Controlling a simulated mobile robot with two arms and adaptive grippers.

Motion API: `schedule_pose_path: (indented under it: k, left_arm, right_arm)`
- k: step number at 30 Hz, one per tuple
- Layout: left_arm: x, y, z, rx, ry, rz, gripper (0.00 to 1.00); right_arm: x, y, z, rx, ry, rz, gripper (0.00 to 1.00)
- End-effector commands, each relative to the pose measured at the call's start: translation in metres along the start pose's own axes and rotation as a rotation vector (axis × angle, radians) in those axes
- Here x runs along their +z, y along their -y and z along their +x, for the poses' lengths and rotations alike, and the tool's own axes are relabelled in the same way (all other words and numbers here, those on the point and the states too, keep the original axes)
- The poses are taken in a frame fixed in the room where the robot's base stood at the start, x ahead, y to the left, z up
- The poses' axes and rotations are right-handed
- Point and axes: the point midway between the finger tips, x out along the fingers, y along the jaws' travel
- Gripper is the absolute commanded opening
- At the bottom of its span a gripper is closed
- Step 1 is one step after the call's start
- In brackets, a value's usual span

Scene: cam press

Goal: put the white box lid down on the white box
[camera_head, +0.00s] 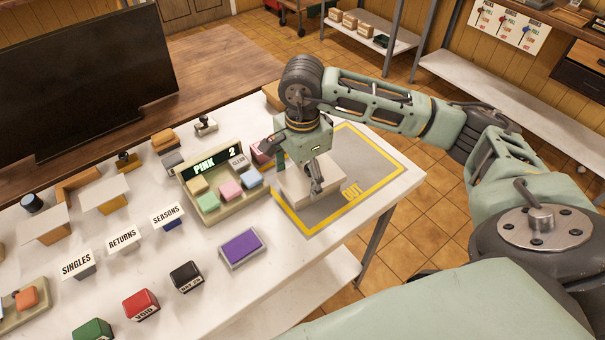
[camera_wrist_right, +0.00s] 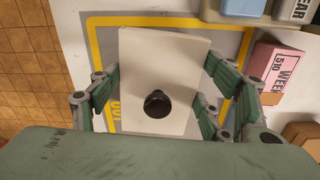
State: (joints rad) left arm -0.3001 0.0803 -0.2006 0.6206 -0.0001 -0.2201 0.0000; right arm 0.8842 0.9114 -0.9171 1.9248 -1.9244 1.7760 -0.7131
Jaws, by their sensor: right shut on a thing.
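My right gripper (camera_head: 303,172) is over the grey mat, pointing down. The lid is a plain pale rectangle with a round black knob (camera_wrist_right: 157,104) between the fingers. In the head view a white block shape (camera_head: 294,190) shows under the gripper, inside the yellow outline. I cannot tell there where lid and box part, or whether they touch; the lid hides what is below it in the wrist view. My left gripper is not in view.
The grey mat (camera_head: 352,150) has a yellow border and "OUT" lettering. Left of it stand a tray (camera_head: 222,198) of coloured blocks with a "PINK 2" display and a purple pad (camera_head: 241,247). A pink box (camera_wrist_right: 275,66) lies near the gripper. The table's right edge is close.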

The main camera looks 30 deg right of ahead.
Motion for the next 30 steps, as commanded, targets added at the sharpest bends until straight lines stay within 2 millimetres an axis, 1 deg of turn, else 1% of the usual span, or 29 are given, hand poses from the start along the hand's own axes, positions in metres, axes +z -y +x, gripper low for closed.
schedule_pose_path:
  k: [6,7,14,25,28,30]
  left_arm:
    - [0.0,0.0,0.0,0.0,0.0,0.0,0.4]
    - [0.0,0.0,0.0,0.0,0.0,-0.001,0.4]
    - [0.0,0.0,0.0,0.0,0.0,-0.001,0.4]
    - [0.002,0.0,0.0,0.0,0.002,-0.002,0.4]
    - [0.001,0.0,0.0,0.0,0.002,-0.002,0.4]
    - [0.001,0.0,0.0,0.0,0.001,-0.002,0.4]
  right_arm:
    - [0.0,0.0,-0.001,0.0,0.0,0.0,0.45]
    - [0.0,0.0,-0.001,0.0,0.0,0.0,0.72]
    - [0.0,0.0,0.0,0.0,0.0,0.0,0.92]
    - [0.0,0.0,-0.001,0.0,0.0,0.0,0.93]
    - [0.0,0.001,-0.009,-0.002,0.001,0.0,0.93]
    - [0.0,0.001,-0.019,-0.003,0.001,-0.001,0.93]
